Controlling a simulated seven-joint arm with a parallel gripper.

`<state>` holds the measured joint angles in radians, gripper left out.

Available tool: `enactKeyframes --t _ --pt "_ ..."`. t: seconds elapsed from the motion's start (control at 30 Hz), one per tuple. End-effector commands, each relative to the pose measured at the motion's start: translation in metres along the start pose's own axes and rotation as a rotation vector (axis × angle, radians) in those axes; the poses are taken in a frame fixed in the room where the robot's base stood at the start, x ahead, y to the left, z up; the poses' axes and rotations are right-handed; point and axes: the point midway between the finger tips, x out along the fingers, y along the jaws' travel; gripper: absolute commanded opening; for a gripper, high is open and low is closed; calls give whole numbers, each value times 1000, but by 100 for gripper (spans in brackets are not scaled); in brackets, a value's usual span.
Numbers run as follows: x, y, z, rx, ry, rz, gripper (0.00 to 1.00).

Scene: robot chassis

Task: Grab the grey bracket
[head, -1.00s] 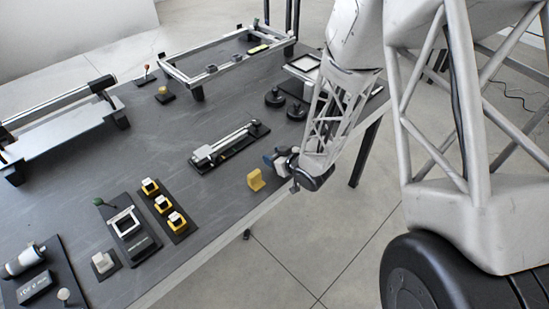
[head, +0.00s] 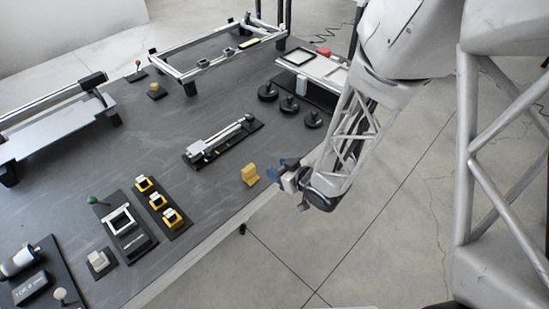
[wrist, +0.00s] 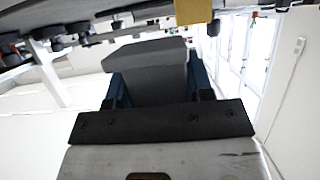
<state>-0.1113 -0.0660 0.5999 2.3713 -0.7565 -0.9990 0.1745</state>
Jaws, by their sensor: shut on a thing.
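The grey bracket (wrist: 150,65) shows in the wrist view as a plain grey block between the blue fingers. My gripper (wrist: 156,82) is shut on it, one finger on each side. In the head view, my gripper (head: 284,175) is by the near edge of the dark table, just right of a yellow bracket (head: 249,175) and apart from it. The grey bracket is too small and too covered by the gripper to make out clearly in the head view. The yellow bracket also shows at the top of the wrist view (wrist: 193,10).
The dark table (head: 225,110) holds a rail device (head: 220,142), a plate with yellow blocks (head: 160,205), several black round knobs (head: 289,104) and a large metal frame (head: 205,65). Open floor lies right of the table edge.

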Motion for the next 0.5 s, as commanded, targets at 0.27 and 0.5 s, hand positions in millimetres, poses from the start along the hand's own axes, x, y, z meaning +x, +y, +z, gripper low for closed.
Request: enactKeyframes --t 0.27,0.5 --pt "-27 -15 8 1 1 1 23" --pt "-36 -20 11 1 0 1 23"
